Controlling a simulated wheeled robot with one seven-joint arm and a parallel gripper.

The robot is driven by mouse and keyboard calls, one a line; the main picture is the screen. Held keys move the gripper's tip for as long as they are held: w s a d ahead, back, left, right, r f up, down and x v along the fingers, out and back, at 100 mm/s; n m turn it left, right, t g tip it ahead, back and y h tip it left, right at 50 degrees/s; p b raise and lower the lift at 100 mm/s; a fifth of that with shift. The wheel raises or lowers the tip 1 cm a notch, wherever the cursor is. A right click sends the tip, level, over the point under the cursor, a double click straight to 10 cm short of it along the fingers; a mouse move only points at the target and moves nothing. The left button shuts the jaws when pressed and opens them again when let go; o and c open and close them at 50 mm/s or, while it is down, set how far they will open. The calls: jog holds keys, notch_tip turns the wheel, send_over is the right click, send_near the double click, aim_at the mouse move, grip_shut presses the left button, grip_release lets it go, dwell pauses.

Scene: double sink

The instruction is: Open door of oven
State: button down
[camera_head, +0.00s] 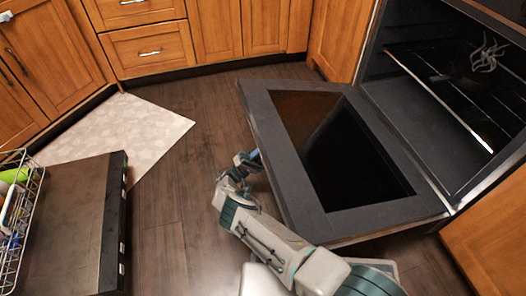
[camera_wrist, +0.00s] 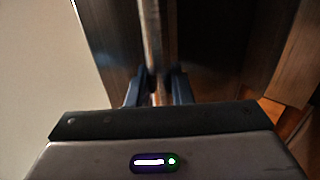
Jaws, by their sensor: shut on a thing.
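The oven door (camera_head: 375,217) is swung down and lies nearly flat, its dark glass panel facing up. The oven cavity (camera_head: 400,100) is open behind it at the right. My gripper (camera_wrist: 160,76) is shut on the bar-shaped door handle (camera_wrist: 152,35), one finger on each side of it in the wrist view. In the head view my gripper (camera_head: 249,160) is at the door's outer left edge, where the handle and fingertips are mostly hidden by the door.
An oven rack (camera_head: 440,85) spans the cavity. An open dishwasher door (camera_head: 75,225) with a wire dish rack (camera_head: 18,220) is at the lower left. A pale rug (camera_head: 120,130) lies on the wooden floor. Wooden cabinets (camera_head: 150,50) line the back. Floor is clear between rug and oven door.

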jog(key=c, duration=1.3)
grip_release()
jog(key=shift+w+d, duration=0.25)
jog(key=shift+d, duration=0.05)
jog(key=shift+s+a, duration=0.15)
jog(key=shift+a, duration=0.15)
